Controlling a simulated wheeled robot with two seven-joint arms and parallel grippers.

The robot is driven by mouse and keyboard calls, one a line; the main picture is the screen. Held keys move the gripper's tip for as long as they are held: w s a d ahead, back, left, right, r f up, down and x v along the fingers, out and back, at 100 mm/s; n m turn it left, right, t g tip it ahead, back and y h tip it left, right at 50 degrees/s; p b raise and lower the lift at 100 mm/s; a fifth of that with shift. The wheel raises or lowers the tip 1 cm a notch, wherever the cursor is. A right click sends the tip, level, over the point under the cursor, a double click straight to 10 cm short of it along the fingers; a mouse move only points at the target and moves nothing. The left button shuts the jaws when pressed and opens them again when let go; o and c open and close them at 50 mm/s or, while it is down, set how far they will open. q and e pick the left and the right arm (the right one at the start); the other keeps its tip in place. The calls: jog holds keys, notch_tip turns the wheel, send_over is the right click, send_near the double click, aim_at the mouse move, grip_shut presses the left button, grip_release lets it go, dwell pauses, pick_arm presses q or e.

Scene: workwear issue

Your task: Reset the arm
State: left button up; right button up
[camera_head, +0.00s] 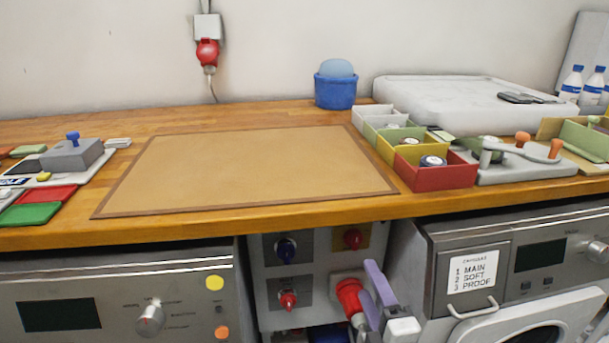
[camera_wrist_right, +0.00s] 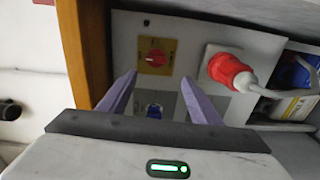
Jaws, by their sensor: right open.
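My right gripper (camera_head: 367,281) shows at the bottom of the head view, in front of the cabinet and below the table's front edge. Its two purple fingers are apart with nothing between them. In the right wrist view the gripper (camera_wrist_right: 158,88) is also open and empty, facing a grey panel (camera_wrist_right: 185,55) with a red knob on a yellow plate (camera_wrist_right: 153,57). A red plug (camera_wrist_right: 228,70) sits to the right of the fingers there. My left gripper is in neither view.
The wooden table (camera_head: 300,215) has a bare brown mat (camera_head: 250,168) in its middle. Coloured bins (camera_head: 440,178), a metal press (camera_head: 525,165) and a blue tub (camera_head: 335,92) stand right and behind. A stamp block (camera_head: 72,155) and coloured pads lie left.

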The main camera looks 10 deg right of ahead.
pick_arm(q)
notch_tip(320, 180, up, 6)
jog(key=p, duration=0.8)
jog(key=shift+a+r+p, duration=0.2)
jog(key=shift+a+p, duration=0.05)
jog(key=shift+p, duration=0.05)
pick_arm(e)
jog(key=s+a+f+m+g+y, duration=0.1)
jog(key=s+f+m+g, duration=0.3)
jog(key=s, duration=0.8)
jog(key=s+a+f+m+g+y, duration=0.1)
jog(key=s+a+f+m+g, duration=0.1)
jog(key=s+f+m+g, duration=0.3)
jog(key=s+f+m, duration=0.4)
jog(key=s+m, duration=0.2)
jog(key=s, duration=0.1)
jog(key=shift+m, duration=0.4)
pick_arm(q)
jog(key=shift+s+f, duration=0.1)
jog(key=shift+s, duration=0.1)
pick_arm(e)
jog(key=shift+a+r, duration=0.1)
